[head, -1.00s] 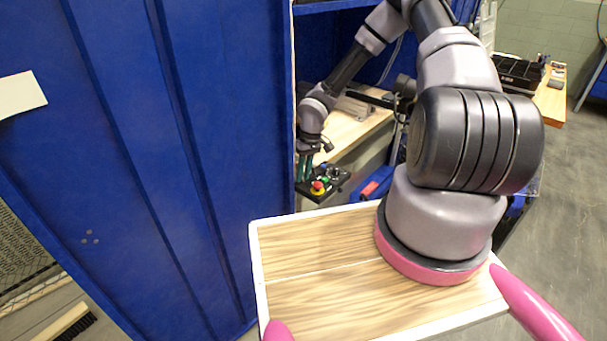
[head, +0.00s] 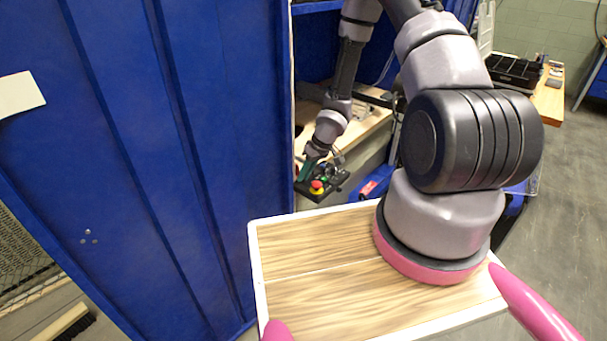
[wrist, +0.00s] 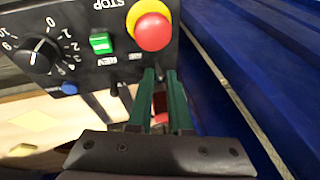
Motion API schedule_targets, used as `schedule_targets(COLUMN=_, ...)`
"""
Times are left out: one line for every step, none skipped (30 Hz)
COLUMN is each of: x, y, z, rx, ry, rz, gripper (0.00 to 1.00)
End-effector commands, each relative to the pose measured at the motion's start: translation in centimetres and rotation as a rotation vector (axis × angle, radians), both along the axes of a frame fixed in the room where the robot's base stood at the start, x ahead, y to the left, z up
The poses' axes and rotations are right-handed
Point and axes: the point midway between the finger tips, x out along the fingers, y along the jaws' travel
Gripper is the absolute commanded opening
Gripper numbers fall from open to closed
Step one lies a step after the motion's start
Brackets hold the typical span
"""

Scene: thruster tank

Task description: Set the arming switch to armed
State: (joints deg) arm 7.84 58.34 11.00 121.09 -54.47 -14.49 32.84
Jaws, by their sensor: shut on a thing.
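The black control panel (head: 335,184) stands out beside the blue wall, and in the wrist view it (wrist: 85,75) fills the upper left. It carries a red stop button on a yellow collar (wrist: 152,30), a numbered dial (wrist: 38,56) and a green rocker (wrist: 101,43). My gripper (wrist: 161,74) has its green fingers close together at the panel's edge, just below the stop button. They are shut on what appears to be the arming switch, which the fingertips hide. Its position cannot be read. In the head view my gripper (head: 305,170) leans in at the panel's left.
The blue wall (head: 180,150) stands close on the left of the panel. A small black lever (wrist: 114,89) sticks out from the panel beside my fingers.

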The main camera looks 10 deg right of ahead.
Motion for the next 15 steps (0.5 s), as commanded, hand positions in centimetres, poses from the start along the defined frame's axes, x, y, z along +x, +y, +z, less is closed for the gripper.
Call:
schedule_targets(x=-0.28, y=-0.23, z=-0.10, rx=0.014, ry=-0.019, rz=-0.002, gripper=0.00)
schedule_targets(x=-0.33, y=-0.27, z=-0.13, rx=0.024, ry=-0.034, rz=-0.003, gripper=0.00)
schedule_targets(x=-0.37, y=-0.34, z=-0.15, rx=0.040, ry=-0.054, rz=-0.002, gripper=0.00)
schedule_targets(x=-0.45, y=-0.42, z=-0.18, rx=0.050, ry=-0.067, rz=-0.005, gripper=0.00)
schedule_targets(x=-0.53, y=-0.46, z=-0.20, rx=0.061, ry=-0.081, rz=-0.005, gripper=0.00)
schedule_targets(x=-0.60, y=-0.54, z=-0.25, rx=0.076, ry=-0.101, rz=-0.006, gripper=0.00)
schedule_targets(x=-0.65, y=-0.61, z=-0.29, rx=0.087, ry=-0.116, rz=-0.008, gripper=0.00)
schedule_targets(x=-0.72, y=-0.67, z=-0.31, rx=0.098, ry=-0.132, rz=-0.007, gripper=0.00)
schedule_targets(x=-0.82, y=-0.73, z=-0.34, rx=0.114, ry=-0.152, rz=-0.007, gripper=0.00)
schedule_targets(x=-0.86, y=-0.81, z=-0.37, rx=0.126, ry=-0.168, rz=-0.009, gripper=0.00)
schedule_targets(x=-0.92, y=-0.88, z=-0.42, rx=0.138, ry=-0.185, rz=-0.009, gripper=0.00)
schedule_targets(x=-0.99, y=-0.93, z=-0.47, rx=0.153, ry=-0.205, rz=-0.008, gripper=0.00)
schedule_targets(x=-1.03, y=-0.99, z=-0.47, rx=0.163, ry=-0.220, rz=-0.010, gripper=0.00)
schedule_targets(x=-1.07, y=-0.98, z=-0.49, rx=0.173, ry=-0.235, rz=-0.008, gripper=0.00)
schedule_targets(x=-1.15, y=-1.01, z=-0.53, rx=0.186, ry=-0.251, rz=-0.009, gripper=0.00)
